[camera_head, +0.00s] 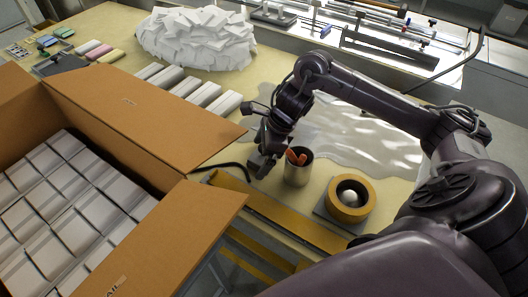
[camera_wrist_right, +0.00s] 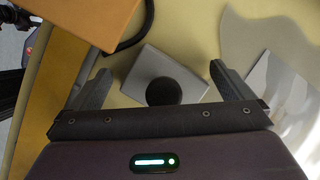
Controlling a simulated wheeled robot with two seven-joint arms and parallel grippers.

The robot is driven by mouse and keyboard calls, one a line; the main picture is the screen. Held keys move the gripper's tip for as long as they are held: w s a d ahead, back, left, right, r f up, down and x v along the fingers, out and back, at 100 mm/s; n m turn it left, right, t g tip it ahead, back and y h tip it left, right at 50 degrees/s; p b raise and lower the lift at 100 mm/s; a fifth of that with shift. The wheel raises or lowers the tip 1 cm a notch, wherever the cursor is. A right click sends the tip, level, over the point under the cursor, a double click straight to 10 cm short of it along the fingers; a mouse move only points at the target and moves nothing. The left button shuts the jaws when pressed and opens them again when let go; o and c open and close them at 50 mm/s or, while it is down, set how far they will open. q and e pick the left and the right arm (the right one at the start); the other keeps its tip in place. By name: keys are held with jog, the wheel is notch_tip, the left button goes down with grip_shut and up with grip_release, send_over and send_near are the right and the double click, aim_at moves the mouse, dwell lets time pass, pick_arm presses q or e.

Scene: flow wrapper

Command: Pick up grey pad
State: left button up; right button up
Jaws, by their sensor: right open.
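A grey square pad (camera_wrist_right: 152,67) with a black round piece on it lies on the yellow tabletop in the right wrist view. My right gripper (camera_wrist_right: 161,80) is open, with one finger on each side of the pad and nothing gripped. Whether the fingers are down at the pad's height I cannot tell. In the head view my right gripper (camera_head: 260,168) is low by the table's front edge, left of a cup, and the pad is hidden there. My left gripper is not in view.
A metal cup (camera_head: 297,172) with orange-handled tools and an orange ring (camera_head: 362,208) stand right of the gripper. An open cardboard box (camera_head: 150,120) reaches close on the left. A black cable (camera_head: 228,166) lies beside the gripper. White stacks (camera_head: 200,92) lie farther back.

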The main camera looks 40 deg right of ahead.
jog(key=c, duration=1.3)
jog(key=shift+r, duration=0.3)
jog(key=c, duration=0.4)
jog(key=shift+r, duration=0.35)
jog(key=shift+c, duration=1)
notch_tip(320, 180, up, 3)
jog(key=shift+w+f, duration=0.1)
jog(key=shift+f, duration=0.1)
jog(key=w+d, duration=0.2)
jog(key=d, duration=0.2)
jog(key=w+d, duration=0.2)
jog(key=d, duration=0.3)
jog(key=w+d, duration=0.1)
jog(key=d, duration=0.4)
jog(key=shift+w+d+f, duration=0.1)
jog(key=shift+w+d, duration=0.05)
jog(key=shift+w, duration=0.25)
jog(key=shift+w+d+f, duration=0.1)
jog(key=shift+w+d, duration=0.15)
jog(key=shift+d, duration=0.35)
jog(key=shift+w+d, duration=0.2)
jog(key=shift+d, duration=0.4)
